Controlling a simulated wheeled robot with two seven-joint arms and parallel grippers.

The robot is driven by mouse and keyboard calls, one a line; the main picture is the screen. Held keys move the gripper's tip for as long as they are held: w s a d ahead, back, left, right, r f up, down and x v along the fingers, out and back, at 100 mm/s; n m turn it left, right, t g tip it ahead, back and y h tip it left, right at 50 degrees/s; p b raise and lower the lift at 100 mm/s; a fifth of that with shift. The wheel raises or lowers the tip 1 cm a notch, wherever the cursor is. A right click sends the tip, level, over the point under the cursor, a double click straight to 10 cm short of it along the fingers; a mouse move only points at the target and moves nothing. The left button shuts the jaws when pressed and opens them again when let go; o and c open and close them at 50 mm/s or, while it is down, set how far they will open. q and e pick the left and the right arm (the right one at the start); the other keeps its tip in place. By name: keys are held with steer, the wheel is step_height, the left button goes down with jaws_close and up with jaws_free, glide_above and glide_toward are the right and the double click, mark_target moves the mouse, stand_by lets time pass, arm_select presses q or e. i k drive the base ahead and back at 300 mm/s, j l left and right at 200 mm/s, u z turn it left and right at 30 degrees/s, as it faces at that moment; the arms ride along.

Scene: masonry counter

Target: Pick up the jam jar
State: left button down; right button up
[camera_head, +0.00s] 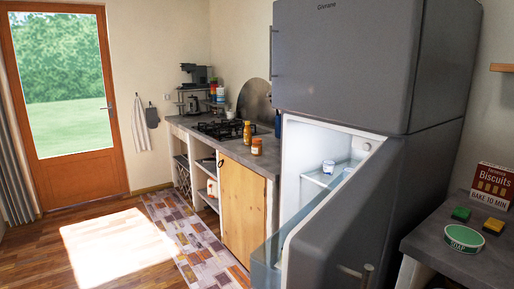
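A small orange-brown jar (256,146) stands upright on the grey counter (263,164), near its front corner beside the fridge. It looks like the jam jar, but its label is too small to read. A slim bottle with an orange top (247,132) stands just behind it. A small white and blue container (328,167) sits on a shelf inside the open fridge; I cannot tell what it holds. Neither of my grippers is in view.
The grey fridge (345,60) has its lower door (340,225) swung open, jutting out right of the counter. A gas hob (220,129) lies behind the jar. A right-hand counter holds a biscuit box (491,184), sponges and a green tin (464,238). The wooden floor (45,245) at left is clear.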

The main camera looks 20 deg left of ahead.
mark_target(256, 149)
steer(key=j, duration=0.45)
steer(key=k+j, duration=0.1)
steer(key=j, duration=0.35)
steer(key=i+j+z, duration=0.15)
steer(key=j, duration=0.55)
steer(key=i+j+z, duration=0.2)
steer(key=j, duration=0.55)
steer(key=i+j+z, duration=0.15)
steer(key=j, duration=0.6)
steer(key=j+z, duration=0.2)
steer(key=j, duration=0.6)
steer(key=i, duration=0.05)
